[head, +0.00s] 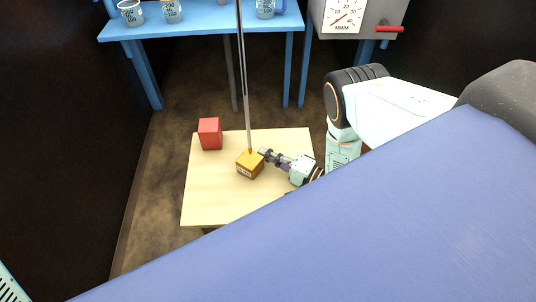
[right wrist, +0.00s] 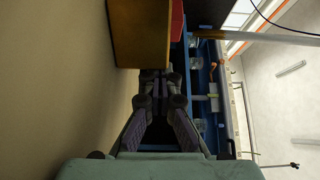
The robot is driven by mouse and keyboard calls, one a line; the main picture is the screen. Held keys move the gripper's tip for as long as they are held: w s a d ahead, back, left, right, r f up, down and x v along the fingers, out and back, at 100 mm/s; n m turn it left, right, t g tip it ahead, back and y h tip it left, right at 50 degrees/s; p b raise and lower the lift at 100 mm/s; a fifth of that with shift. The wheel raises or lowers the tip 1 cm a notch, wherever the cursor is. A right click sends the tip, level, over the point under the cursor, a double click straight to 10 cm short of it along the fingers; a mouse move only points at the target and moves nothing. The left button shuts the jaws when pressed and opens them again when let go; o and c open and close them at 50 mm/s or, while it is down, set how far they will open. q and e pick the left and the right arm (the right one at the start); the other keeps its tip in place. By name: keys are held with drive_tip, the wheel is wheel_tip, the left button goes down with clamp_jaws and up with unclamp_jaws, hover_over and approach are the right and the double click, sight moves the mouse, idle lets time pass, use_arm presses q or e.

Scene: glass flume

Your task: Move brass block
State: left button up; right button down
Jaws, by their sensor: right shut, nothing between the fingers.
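The brass block (head: 249,166) sits on a pale wooden table, near its middle, with a small label on its front face. My right gripper (head: 263,153) is shut and empty, its fingertips close against the right side of the block in the head view. In the right wrist view the brass block (right wrist: 140,32) is just beyond the shut fingers (right wrist: 152,78); I cannot tell whether they touch it. A thin grey rod or cord comes down to the top of the block in the head view. My left gripper is not in view.
A red block (head: 210,133) stands at the back left of the wooden table (head: 205,203). A blue bench (head: 205,24) with labelled beakers is behind. A grey gauge box (head: 375,18) with a red handle is at back right. The table's front left is clear.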

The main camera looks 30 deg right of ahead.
drive_tip(key=v, duration=1.2)
